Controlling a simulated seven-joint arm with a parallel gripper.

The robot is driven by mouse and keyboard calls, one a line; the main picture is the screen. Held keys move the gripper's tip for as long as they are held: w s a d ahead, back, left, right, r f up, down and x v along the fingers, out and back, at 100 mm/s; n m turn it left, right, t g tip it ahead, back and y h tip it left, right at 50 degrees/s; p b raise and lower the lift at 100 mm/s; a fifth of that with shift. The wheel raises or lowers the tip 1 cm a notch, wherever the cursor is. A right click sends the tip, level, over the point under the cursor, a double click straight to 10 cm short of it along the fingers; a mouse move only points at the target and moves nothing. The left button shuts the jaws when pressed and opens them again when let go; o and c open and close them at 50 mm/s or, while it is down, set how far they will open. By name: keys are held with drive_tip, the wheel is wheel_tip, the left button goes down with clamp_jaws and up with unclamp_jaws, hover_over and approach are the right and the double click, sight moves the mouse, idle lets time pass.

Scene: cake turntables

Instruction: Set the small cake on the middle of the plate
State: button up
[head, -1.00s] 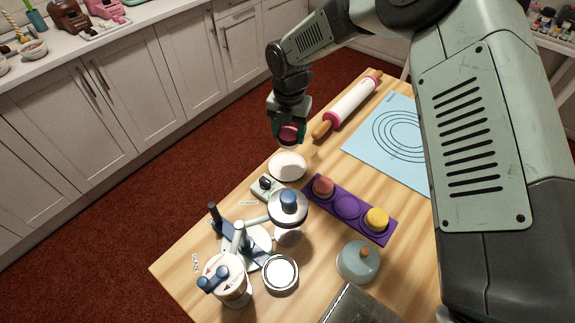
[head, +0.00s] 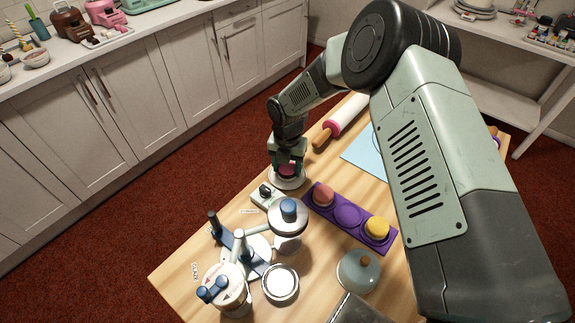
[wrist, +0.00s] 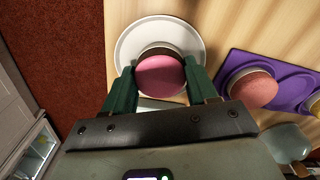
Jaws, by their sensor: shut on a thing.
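The small pink cake (wrist: 161,76) is held between the two green fingers of my gripper (wrist: 160,88). In the head view the cake (head: 287,170) shows between the fingertips of my gripper (head: 288,165), low over the white plate (head: 288,184). In the wrist view the plate (wrist: 126,50) is round and pale and lies behind the cake, its rim showing on both sides and above. I cannot tell whether the cake's underside touches the plate.
A purple tray (head: 367,232) to the right holds an orange-pink cake (head: 323,195) and a yellow cake (head: 377,228), with an empty middle place. A rolling pin (head: 342,120) lies behind; a grey lidded dish (head: 358,270) stands at front right.

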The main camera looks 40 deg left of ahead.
sight(287, 168)
drive_tip(key=shift+f, duration=0.1)
drive_tip(key=o, duration=1.1)
wheel_tip(287, 168, up, 12)
drive_tip(key=shift+r, duration=0.15)
